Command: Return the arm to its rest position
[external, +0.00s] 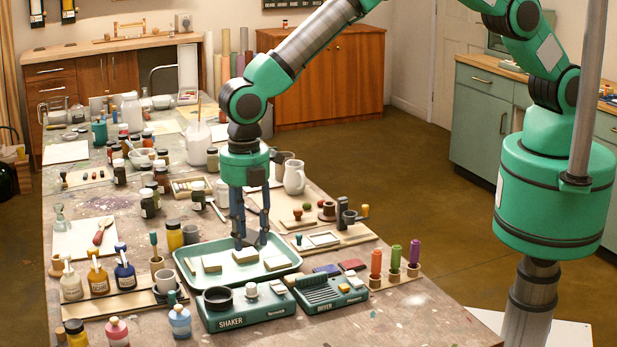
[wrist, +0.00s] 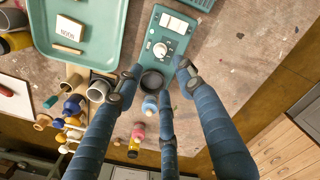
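My gripper (external: 250,238) hangs from my arm, its blue fingers pointing down over the pigment table (external: 400,310). In the external view the fingertips overlap the back of the green tray (external: 191,282); their height above it is hard to tell. In the wrist view my gripper (wrist: 160,78) has its fingers spread apart, with nothing held between them. Below and beyond the fingertips there is the shaker (wrist: 168,38) with its dark round cup (wrist: 152,80). The tray (wrist: 107,40) lies at upper left there.
The dryer (external: 330,292) stands right of the shaker (external: 238,318). Bottles with dropper tops (external: 98,278) stand at left, and coloured tubes (external: 395,258) stand in a rack at right. A white jug (external: 294,178) and many jars crowd the table behind. Floor is clear to the right.

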